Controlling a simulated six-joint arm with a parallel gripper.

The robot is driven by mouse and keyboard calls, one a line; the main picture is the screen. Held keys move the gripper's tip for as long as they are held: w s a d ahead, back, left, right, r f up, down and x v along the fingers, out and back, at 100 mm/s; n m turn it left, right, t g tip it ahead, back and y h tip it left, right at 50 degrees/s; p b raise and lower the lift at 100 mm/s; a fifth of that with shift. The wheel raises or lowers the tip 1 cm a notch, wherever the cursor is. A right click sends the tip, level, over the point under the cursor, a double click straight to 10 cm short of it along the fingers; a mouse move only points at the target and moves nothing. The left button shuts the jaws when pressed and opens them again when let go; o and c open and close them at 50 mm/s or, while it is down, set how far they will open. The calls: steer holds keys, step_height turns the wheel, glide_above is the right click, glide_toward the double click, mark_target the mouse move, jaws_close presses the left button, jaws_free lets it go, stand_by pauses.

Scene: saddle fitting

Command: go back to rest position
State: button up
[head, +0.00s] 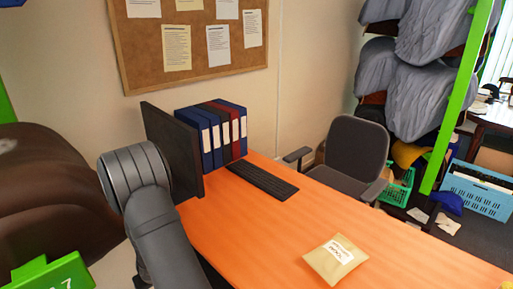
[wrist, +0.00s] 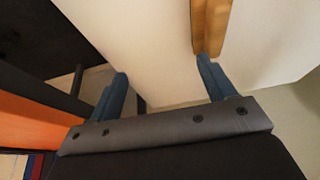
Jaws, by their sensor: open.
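My gripper (wrist: 163,82) shows in the wrist view with its two blue fingers spread wide apart and nothing between them. Pale wall or floor surfaces lie beyond the fingers. In the head view my grey arm rises at the lower left, beside the dark monitor (head: 172,150); the gripper itself cannot be made out there. A brown saddle (head: 50,200) is partly in view at the left edge, left of my arm.
The orange desk (head: 290,220) carries binders (head: 212,130), a keyboard (head: 262,181) and a padded envelope (head: 336,259). A dark chair (head: 352,155) stands behind it. A green post (head: 460,95) is at right. A wooden strip (wrist: 211,22) lies beyond the right finger.

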steer(key=w+d+r+m+h, duration=0.1)
steer(key=w+d+r+m, duration=0.2)
steer(key=w+d+r, duration=0.5)
steer(key=shift+d+m+t, duration=0.3)
steer(key=shift+d+m, duration=0.1)
steer(key=shift+d, duration=0.75)
